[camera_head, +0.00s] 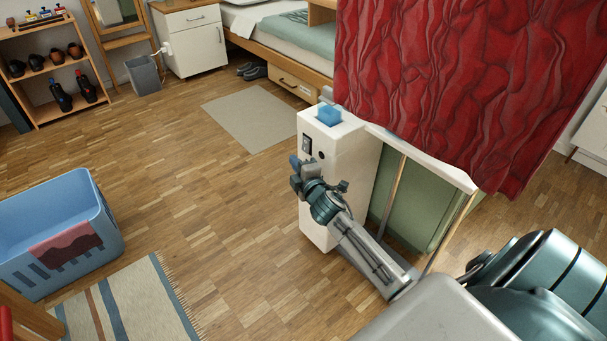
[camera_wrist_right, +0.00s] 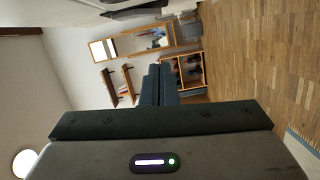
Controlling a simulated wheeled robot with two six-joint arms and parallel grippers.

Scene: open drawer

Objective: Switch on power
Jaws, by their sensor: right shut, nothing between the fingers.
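A white upright box (camera_head: 340,150) stands right of centre in the head view. Its front has a dark rocker switch (camera_head: 306,144) and a round dark knob or hole (camera_head: 321,155). I cannot tell which position the switch is in. My right gripper (camera_head: 295,168) is in front of the box, just below and left of the switch; contact cannot be told. Its fingers are closed together and empty, and they show in the right wrist view (camera_wrist_right: 158,84), which does not show the box or switch. My left gripper is not in view.
A blue item (camera_head: 328,116) is on top of the box. A red curtain-like cloth (camera_head: 450,80) hangs over a frame beside it. A blue basket (camera_head: 60,240) and a striped rug (camera_head: 130,305) are at left. The wooden floor (camera_head: 215,215) between is clear.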

